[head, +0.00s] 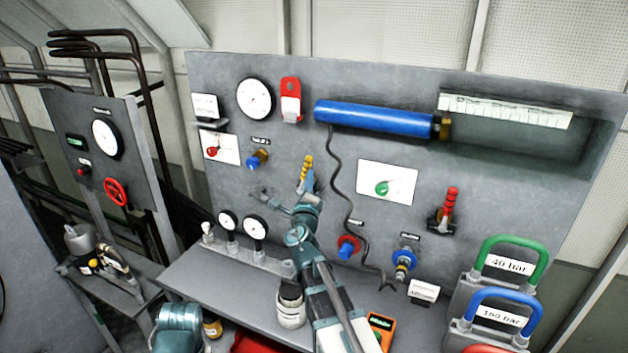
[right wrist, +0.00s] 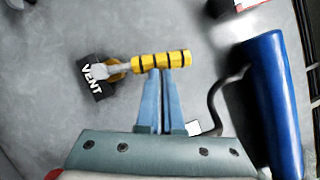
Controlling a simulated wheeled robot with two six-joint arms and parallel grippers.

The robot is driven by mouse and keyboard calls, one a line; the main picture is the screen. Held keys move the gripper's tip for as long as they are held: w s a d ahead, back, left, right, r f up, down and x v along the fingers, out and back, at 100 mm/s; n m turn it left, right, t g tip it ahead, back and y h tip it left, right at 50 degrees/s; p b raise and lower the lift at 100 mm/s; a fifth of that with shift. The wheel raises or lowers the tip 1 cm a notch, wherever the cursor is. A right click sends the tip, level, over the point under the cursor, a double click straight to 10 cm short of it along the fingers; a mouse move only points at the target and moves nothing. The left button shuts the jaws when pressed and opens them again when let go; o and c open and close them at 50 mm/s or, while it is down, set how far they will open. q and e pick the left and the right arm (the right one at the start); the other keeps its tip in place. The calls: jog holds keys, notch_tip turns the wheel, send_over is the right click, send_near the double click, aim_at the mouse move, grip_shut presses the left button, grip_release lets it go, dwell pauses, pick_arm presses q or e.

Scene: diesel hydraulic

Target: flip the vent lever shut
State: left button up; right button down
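The vent lever has a ribbed yellow handle (head: 306,164) on the grey panel, pointing up in the head view. In the right wrist view the yellow handle (right wrist: 162,60) lies level, with its metal shank and dark VENT plate (right wrist: 97,82) to its left. My right gripper (head: 308,180) is at the handle from the front. In the right wrist view the narrow blue fingers (right wrist: 158,75) are close together, tips at the handle's lower edge. I cannot tell whether they touch it. Nothing shows between them. The lever's base is partly hidden in the head view.
A blue cylinder (head: 375,117) is mounted above right of the lever, with a dark hose (head: 338,180) hanging beside the lever. A blue-handled valve (head: 258,159) is to its left and a red-handled lever (head: 450,205) to its right. Small gauges (head: 255,228) stand on the shelf below.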

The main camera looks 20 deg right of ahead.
pick_arm(q)
jog(key=shift+r+p, duration=0.3)
jog(key=shift+r, duration=0.1)
pick_arm(e)
jog(key=shift+w+a+r, duration=0.4)
jog(key=shift+w+a, duration=0.05)
jog(key=shift+w, duration=0.25)
